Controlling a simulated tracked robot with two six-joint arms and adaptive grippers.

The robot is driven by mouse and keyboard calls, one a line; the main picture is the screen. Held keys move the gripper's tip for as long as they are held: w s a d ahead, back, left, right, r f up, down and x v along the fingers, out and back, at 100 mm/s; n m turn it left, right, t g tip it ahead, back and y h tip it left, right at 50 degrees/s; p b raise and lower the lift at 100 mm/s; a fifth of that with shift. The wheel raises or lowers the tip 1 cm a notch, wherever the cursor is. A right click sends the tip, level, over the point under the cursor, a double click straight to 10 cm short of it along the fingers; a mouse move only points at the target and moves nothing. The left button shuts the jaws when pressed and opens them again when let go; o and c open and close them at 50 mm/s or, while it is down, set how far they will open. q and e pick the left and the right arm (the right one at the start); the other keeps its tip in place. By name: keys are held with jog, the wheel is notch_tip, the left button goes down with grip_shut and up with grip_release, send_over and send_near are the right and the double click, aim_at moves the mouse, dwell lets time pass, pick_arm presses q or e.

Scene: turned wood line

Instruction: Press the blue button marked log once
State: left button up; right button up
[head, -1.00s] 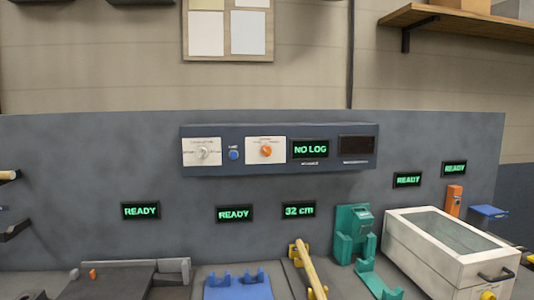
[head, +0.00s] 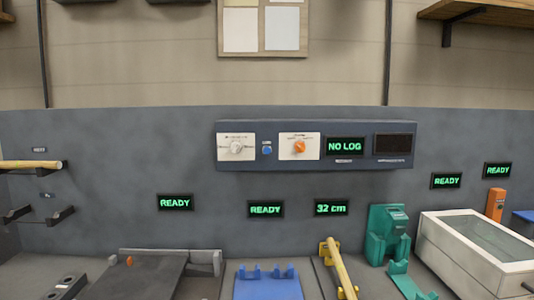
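The small round blue button (head: 267,150) sits on the dark blue control panel (head: 228,177) mounted on the grey wall. A tiny label sits above the button, too small to read. To its left is a white plate with a grey knob (head: 236,147). To its right is a white plate with an orange knob (head: 299,147). A display (head: 345,146) on the panel reads NO LOG in green. A dark blank display (head: 393,145) is at the panel's right. Neither gripper is in the head view.
Below the panel, displays read READY (head: 175,202) and 32 cm (head: 331,208). The bench holds a blue cradle (head: 268,285), a wooden rod (head: 342,268), a green fixture (head: 387,235) and a white glass-topped box (head: 470,265). The wall space around the button is unobstructed.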

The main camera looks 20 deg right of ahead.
grip_shut()
dwell(1.0)
pick_arm(q)
jog(key=c, duration=0.4)
